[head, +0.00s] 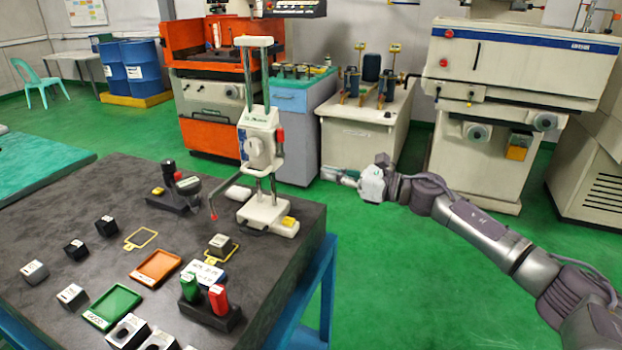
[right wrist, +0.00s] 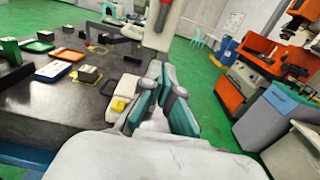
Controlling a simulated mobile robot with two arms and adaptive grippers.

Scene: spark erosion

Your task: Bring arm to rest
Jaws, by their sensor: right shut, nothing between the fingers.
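My right arm (head: 470,228) reaches in from the right in the head view, stretched over the green floor. Its gripper (head: 328,173) points left, just beyond the right edge of the dark table and to the right of the white height gauge (head: 262,150). In the right wrist view the gripper (right wrist: 165,72) shows shut, with nothing held. The height gauge stands close in front of its fingers there. My left gripper is not in view.
The dark table (head: 80,225) carries a green tray (head: 112,305), an orange tray (head: 156,267), several small blocks and a holder with green and red handles (head: 210,312). Machines and a blue-drawer cabinet (head: 300,110) stand behind. Green floor (head: 390,290) is open right of the table.

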